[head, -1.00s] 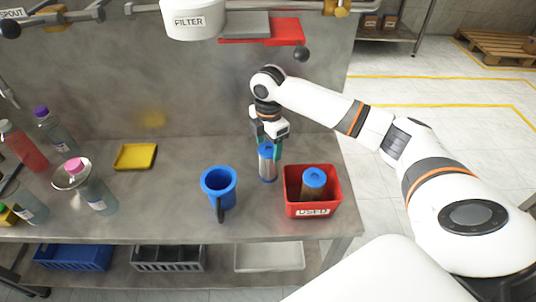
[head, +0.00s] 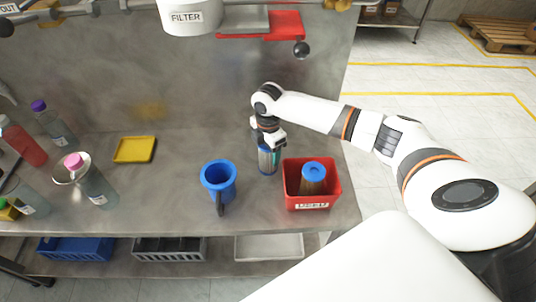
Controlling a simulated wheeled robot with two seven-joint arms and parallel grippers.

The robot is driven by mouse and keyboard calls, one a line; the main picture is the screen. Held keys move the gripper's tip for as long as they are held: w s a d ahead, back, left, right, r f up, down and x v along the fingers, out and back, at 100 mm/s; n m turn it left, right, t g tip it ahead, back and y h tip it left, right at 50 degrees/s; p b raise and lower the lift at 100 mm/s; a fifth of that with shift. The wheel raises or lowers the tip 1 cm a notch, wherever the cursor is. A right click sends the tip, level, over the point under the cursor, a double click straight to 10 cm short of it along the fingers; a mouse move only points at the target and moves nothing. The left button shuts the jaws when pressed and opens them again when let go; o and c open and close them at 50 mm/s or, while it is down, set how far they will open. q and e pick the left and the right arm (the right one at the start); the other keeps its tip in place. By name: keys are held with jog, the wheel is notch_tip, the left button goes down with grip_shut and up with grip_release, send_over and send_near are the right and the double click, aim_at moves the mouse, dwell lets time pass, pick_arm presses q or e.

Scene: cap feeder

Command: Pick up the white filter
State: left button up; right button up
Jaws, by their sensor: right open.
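A filter cartridge (head: 267,160) with a blue top and a pale, greyish body stands upright on the metal bench. My right gripper (head: 267,148) is open and reaches down over its top from behind; the fingers are partly hidden, and I cannot tell whether they touch it. A second filter (head: 313,179), brownish with a blue cap, stands in the red bin (head: 312,206) labelled USED, just right of the gripper. A white housing marked FILTER (head: 190,16) hangs at the top of the view. My left gripper is not in view.
A blue jug (head: 219,182) stands left of the upright filter. A yellow tray (head: 135,150) and several bottles (head: 55,125) are further left. A red lever plate (head: 285,24) with a black knob hangs beside the housing. The bench between tray and jug is clear.

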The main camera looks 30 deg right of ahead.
jog(key=shift+r, duration=0.1)
jog(key=c, duration=0.8)
